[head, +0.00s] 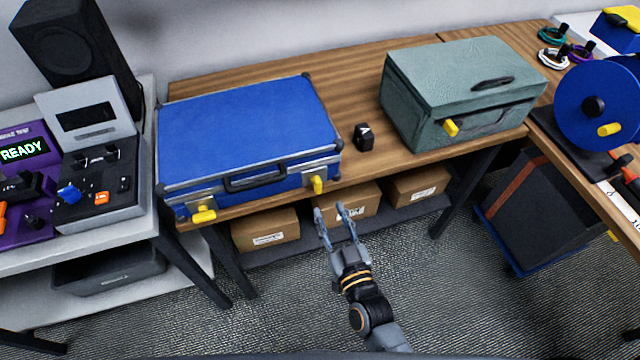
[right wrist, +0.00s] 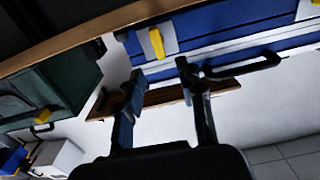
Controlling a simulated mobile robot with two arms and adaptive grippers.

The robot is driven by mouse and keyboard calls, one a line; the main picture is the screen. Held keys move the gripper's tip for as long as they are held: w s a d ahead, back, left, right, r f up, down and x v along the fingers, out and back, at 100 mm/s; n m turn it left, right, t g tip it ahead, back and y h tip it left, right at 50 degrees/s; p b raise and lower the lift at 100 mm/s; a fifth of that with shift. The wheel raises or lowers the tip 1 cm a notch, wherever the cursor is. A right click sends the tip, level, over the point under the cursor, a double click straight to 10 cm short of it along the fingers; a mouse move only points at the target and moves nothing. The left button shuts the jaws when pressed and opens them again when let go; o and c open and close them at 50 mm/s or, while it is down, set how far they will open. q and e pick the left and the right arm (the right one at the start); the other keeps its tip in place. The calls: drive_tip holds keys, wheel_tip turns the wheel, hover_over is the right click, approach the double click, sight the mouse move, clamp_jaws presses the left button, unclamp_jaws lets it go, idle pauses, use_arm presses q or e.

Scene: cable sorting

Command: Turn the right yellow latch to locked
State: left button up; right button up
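A closed blue case (head: 245,125) with metal edges lies on the wooden table. Its right yellow latch (head: 318,185) stands upright on the front face, and its left yellow latch (head: 203,215) lies sideways. The right latch also shows in the right wrist view (right wrist: 156,42), just beyond the fingertips. My right gripper (head: 336,214) is open and empty, below and slightly right of that latch in the head view, apart from it. In the right wrist view its two fingers (right wrist: 160,76) are spread. My left gripper is not in view.
The case's dark handle (head: 255,178) sits between the latches. A green box (head: 455,85) with a yellow latch (head: 450,128) and a small black block (head: 363,137) stand to the right. Cardboard boxes (head: 265,230) sit on a shelf below the table.

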sight(319, 186)
drive_tip(key=x, duration=0.8)
drive_tip(key=shift+c, duration=0.2)
clamp_jaws()
